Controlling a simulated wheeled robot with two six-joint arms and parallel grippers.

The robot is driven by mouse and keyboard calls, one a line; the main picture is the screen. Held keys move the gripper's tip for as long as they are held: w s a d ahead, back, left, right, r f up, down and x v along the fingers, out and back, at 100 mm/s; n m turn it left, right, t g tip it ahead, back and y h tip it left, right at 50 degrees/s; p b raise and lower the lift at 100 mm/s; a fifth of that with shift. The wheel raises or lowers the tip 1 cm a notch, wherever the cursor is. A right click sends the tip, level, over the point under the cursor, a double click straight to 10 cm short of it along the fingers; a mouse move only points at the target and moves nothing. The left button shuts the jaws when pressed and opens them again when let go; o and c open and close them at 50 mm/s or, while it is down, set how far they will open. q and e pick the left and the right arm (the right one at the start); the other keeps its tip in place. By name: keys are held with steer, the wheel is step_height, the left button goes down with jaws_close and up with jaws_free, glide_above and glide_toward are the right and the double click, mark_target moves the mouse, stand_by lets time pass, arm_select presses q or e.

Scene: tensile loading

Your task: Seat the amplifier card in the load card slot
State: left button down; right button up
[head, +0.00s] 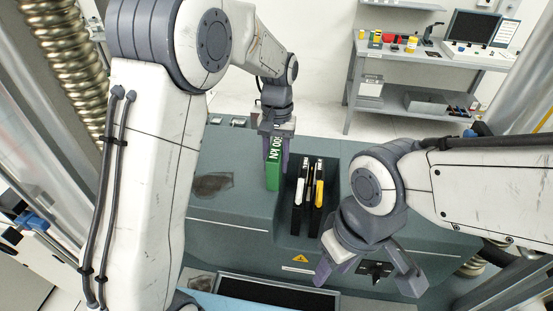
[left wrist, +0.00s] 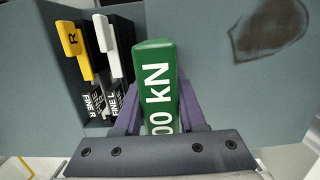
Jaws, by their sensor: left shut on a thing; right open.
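My left gripper (head: 274,160) is shut on a green amplifier card (head: 272,172) with white "00 kN" lettering, partly cut off. The card hangs upright at the console, just left of the recess with the black units. In the left wrist view the green card (left wrist: 158,75) stands between the purple fingers. I cannot tell whether its lower end touches the console. No open load card slot can be made out; the card may hide it. My right gripper (head: 366,276) is open and empty over the console's front right.
The grey-green console (head: 235,160) has two black units with a white handle (head: 303,170) and a yellow handle (head: 319,190), close right of the card. "FINE L" and "FINE R" labels (left wrist: 88,104) show in the wrist view. A dark screen (head: 275,292) lies at the front.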

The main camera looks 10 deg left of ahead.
arm_select(q)
steer(key=shift+f, duration=0.15)
steer(key=shift+c, duration=2.4)
jaws_free()
